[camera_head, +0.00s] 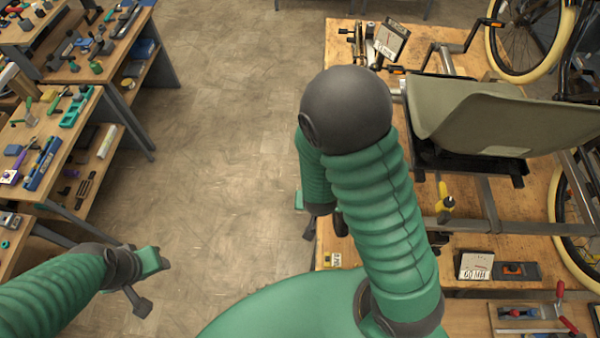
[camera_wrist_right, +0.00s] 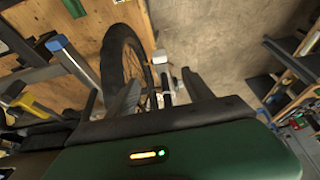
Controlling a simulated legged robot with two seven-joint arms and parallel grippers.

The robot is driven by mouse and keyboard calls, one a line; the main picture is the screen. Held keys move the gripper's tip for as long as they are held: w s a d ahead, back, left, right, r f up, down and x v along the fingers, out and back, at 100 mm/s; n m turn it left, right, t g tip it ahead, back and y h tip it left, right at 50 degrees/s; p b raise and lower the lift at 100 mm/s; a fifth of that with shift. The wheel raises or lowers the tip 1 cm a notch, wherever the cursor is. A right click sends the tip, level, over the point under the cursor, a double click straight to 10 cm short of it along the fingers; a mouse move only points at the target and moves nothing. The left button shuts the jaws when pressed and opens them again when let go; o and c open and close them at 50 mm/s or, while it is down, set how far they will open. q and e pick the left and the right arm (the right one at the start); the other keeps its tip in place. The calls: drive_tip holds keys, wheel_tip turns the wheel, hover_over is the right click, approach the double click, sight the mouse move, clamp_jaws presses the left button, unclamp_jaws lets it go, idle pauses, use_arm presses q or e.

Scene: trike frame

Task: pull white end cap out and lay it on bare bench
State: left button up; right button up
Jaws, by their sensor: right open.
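In the right wrist view, a small white piece (camera_wrist_right: 160,57), which looks like the white end cap, sits at the far end of a short grey metal part (camera_wrist_right: 167,84). My right gripper (camera_wrist_right: 160,93) is open, with its two dark fingers on either side of this part and no visible contact. How deep the part lies between the fingers is unclear. In the head view my right arm hides this area, and only bits of the right gripper (camera_head: 322,222) show. My left gripper (camera_head: 146,284) hangs over the floor at lower left; its finger gap is not clear.
The wooden bench (camera_head: 345,45) carries the trike frame with a grey-green seat (camera_head: 500,115). A dark-tyred wheel (camera_wrist_right: 124,58) stands close to the right gripper. A blue-capped post (camera_wrist_right: 57,43) is at upper left there. Tool shelves (camera_head: 60,130) stand at left, with open floor between.

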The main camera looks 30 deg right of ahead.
drive_tip(key=b+x, duration=0.4)
drive_tip(key=x, duration=0.4)
drive_tip(key=b+x, duration=0.5)
drive_tip(key=x, duration=0.4)
drive_tip(key=shift+d, duration=0.2)
drive_tip(key=shift+s+a+r, duration=0.1)
drive_tip(key=c, duration=0.4)
clamp_jaws()
drive_tip(key=shift+s+a, duration=0.4)
drive_tip(key=shift+s, duration=0.3)
drive_tip(key=shift+s+a, duration=0.45)
drive_tip(key=shift+s, duration=0.3)
drive_tip(key=shift+s+a, duration=0.4)
drive_tip(key=shift+s, duration=0.3)
